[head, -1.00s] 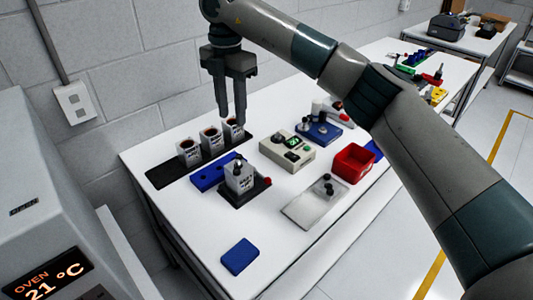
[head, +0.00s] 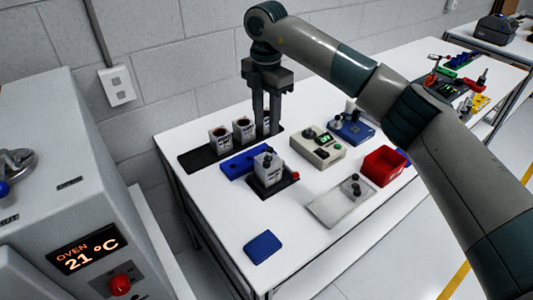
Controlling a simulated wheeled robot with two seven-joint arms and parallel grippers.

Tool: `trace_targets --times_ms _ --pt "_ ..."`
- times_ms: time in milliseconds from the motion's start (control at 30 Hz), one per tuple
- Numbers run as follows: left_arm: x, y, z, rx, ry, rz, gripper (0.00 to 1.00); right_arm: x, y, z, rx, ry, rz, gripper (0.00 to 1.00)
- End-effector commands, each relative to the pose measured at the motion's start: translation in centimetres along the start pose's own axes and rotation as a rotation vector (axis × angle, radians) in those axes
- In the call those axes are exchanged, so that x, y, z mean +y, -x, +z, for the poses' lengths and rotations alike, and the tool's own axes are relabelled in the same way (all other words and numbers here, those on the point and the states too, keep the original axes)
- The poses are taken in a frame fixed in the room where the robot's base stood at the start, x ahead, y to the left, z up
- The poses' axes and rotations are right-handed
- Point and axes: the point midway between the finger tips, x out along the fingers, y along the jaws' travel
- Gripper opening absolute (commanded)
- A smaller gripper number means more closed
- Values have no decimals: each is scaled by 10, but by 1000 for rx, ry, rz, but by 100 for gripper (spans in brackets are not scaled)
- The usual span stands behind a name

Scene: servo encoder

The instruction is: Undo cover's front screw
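My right gripper (head: 267,132) points straight down at the right end of a black rack (head: 199,162). Its two fingers are apart, with the third grey unit (head: 266,122) of the rack largely hidden between or behind them; contact cannot be told. Two more grey units, one in the middle (head: 243,131) and one on the left (head: 220,140), stand upright in the rack. Another grey unit (head: 267,173) with dark parts on top sits in a black fixture (head: 284,187) with a red knob. The cover's front screw is too small to make out. My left gripper is not in view.
A blue holed block (head: 234,168) lies behind the fixture. A beige device (head: 317,150), a blue stand (head: 352,132), a red bin (head: 383,167) and a grey plate (head: 330,208) stand to the right. A blue pad (head: 262,247) lies near the front. An oven (head: 90,215) stands left.

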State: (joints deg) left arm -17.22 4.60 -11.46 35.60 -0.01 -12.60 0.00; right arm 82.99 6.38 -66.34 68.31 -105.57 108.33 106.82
Motion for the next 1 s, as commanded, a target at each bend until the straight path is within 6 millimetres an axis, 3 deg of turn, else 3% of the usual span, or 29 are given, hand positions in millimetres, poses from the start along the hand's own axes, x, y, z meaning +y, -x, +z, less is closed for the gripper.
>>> trace_targets --times_ms 600,800,1000 --pt "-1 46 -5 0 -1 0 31 -1 -105 0 2 0 -1 36" --pt "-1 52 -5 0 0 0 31 0 -124 0 1 0 0 36" --pt "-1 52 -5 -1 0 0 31 0 -130 0 0 0 1 36"
